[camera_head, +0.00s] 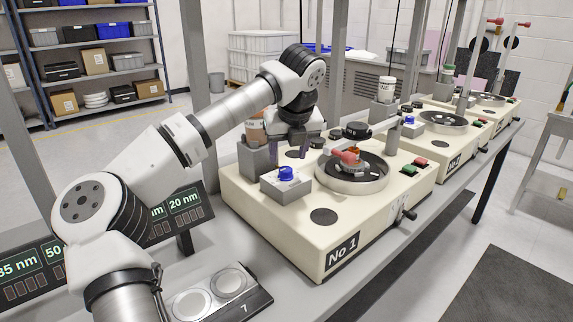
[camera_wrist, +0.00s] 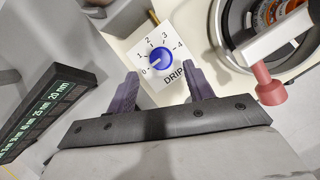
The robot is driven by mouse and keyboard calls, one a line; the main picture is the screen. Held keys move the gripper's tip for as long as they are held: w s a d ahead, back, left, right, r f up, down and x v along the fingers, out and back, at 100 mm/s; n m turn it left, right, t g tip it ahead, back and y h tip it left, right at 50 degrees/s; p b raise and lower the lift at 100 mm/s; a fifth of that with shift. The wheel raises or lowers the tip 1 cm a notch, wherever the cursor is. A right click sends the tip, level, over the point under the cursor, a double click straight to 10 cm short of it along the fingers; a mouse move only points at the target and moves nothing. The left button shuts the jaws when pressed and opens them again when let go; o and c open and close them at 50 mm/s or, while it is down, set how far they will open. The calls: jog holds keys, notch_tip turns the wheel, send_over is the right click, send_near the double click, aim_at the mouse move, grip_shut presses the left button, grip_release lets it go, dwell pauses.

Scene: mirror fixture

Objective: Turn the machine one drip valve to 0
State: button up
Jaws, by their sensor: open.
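The drip valve of the machine marked No 1 (camera_head: 345,228) is a round blue knob (camera_head: 286,173) on a grey box at the left of its top. In the wrist view the blue knob (camera_wrist: 161,60) sits on a white dial marked 0 to 4 and DRIP. A light mark on the knob seems to point to the lower left, towards 0 or 1; I cannot tell exactly. My gripper (camera_head: 288,148) is above and behind the box. In the wrist view its open purple fingers (camera_wrist: 161,84) straddle the area just below the knob, with nothing between them.
A round plate (camera_head: 352,184) with a red-tipped arm stands right of the valve; the red tip (camera_wrist: 269,86) is close to my right finger. A dark display (camera_wrist: 48,112) is at the left. More machines (camera_head: 440,124) stand behind. A brown container (camera_head: 255,129) is left of my gripper.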

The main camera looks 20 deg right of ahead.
jog(key=v, duration=0.8)
jog(key=shift+r, duration=0.3)
jog(key=shift+s, duration=0.1)
